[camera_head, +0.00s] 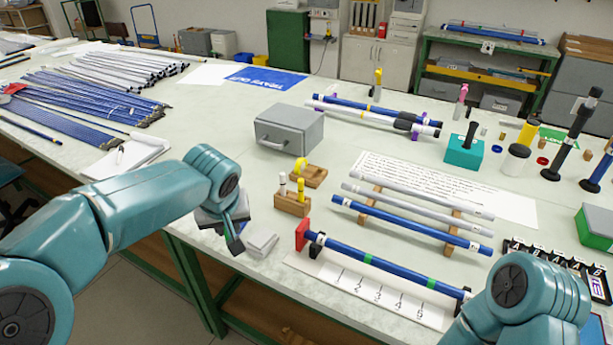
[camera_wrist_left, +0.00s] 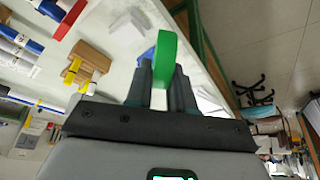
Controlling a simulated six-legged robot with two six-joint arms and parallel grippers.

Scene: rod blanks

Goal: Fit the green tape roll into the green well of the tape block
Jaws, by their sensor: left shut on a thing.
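The roll does not show in the head view. A small wooden block (camera_head: 316,180) with a yellow tape roll (camera_head: 302,165) on it sits in front of the grey case; it looks like the tape block. I cannot make out its green well. My right gripper is out of view below my right arm.
A wooden holder (camera_head: 289,207) with upright markers stands in front of the tape block. White pads (camera_head: 262,245) lie near the edge. The grey case (camera_head: 290,131) is behind. A blue rod (camera_head: 385,264) with a red end stop (camera_head: 302,235) lies to the right.

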